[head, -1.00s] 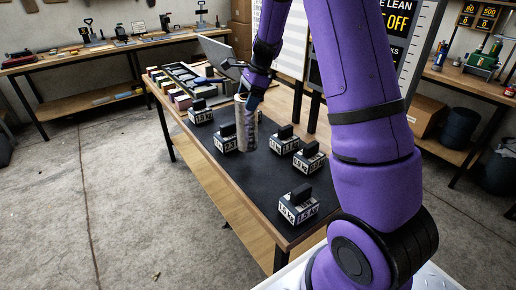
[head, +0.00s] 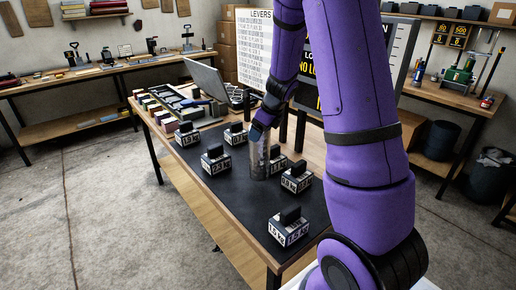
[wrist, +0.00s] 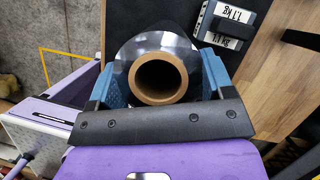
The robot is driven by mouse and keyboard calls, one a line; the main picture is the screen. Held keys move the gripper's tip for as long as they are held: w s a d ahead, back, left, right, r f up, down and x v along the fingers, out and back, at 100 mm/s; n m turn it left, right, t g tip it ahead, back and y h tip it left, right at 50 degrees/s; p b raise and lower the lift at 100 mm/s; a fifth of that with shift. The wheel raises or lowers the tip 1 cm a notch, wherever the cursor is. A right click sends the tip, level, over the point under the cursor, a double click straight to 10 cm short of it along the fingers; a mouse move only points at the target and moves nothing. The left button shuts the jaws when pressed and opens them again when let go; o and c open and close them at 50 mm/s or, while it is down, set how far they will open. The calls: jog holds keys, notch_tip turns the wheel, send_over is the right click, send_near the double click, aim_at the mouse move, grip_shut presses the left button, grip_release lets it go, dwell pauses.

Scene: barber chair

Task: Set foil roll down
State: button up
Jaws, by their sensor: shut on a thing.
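The foil roll (head: 260,158) is a silver upright cylinder over the dark mat (head: 240,195) on the workbench. My gripper (head: 265,124) is shut around its upper part. In the wrist view, I look down on the roll's brown cardboard core and shiny foil (wrist: 124,72), between the two blue fingers of my gripper (wrist: 158,85). The roll's lower end is close to the mat; I cannot tell whether it touches. A weight block marked 1.1 kg (wrist: 232,25) is beside the roll and is partly hidden behind it in the head view.
Labelled weight blocks stand around the roll: 2.3 (head: 215,161) on the left, another (head: 296,181) close on the right, and 1.5 kg (head: 288,230) in front. A laptop (head: 207,80) and a tray of blocks (head: 165,105) are behind. Bare mat lies in front of the roll.

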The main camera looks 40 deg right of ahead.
aim_at(259, 153)
jog(key=shift+f, duration=2.65)
jog(key=o, duration=1.7)
